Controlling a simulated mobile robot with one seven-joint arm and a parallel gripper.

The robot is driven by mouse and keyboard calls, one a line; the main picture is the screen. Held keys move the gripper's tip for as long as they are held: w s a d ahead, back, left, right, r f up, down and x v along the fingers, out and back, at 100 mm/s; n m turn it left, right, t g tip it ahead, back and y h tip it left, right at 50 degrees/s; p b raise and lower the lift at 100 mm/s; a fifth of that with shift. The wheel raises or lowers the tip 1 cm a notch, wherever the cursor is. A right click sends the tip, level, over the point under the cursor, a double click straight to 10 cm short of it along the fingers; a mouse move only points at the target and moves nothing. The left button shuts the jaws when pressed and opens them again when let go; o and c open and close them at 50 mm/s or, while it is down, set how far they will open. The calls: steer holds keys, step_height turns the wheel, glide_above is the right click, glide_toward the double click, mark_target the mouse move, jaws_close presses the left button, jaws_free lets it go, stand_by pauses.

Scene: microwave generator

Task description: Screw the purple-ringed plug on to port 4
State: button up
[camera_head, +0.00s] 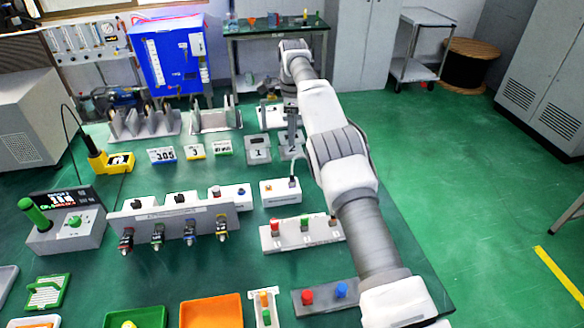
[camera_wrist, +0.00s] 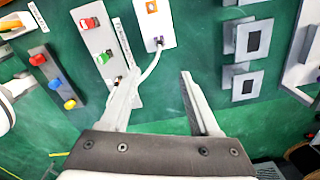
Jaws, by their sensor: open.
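My gripper (camera_head: 291,142) is open and empty above the bench, behind the white box (camera_head: 280,193). In the wrist view my gripper (camera_wrist: 160,76) has its fingers spread wide. A small dark purple-tinted connector (camera_wrist: 158,42) sits at the edge of the white box, and I take it to be the purple-ringed plug's end. A white cable (camera_wrist: 152,66) curves from it towards the left finger, which hides part of it. The sloped port panel (camera_head: 180,212) carries several coloured plugs along its front. Its numbers are too small to read, so I cannot tell which is port 4.
A switch panel (camera_head: 302,236) with red and green caps stands in front of the white box. A grey block (camera_head: 325,298) with red and blue knobs is nearer. Open floor is at the right.

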mark_target(292, 175)
step_height(292, 175, down, 18)
steer(key=b, duration=0.4)
steer(key=shift+a+r+b, duration=0.1)
steer(key=shift+r+b, duration=0.05)
steer(key=shift+b, duration=0.15)
jaws_close()
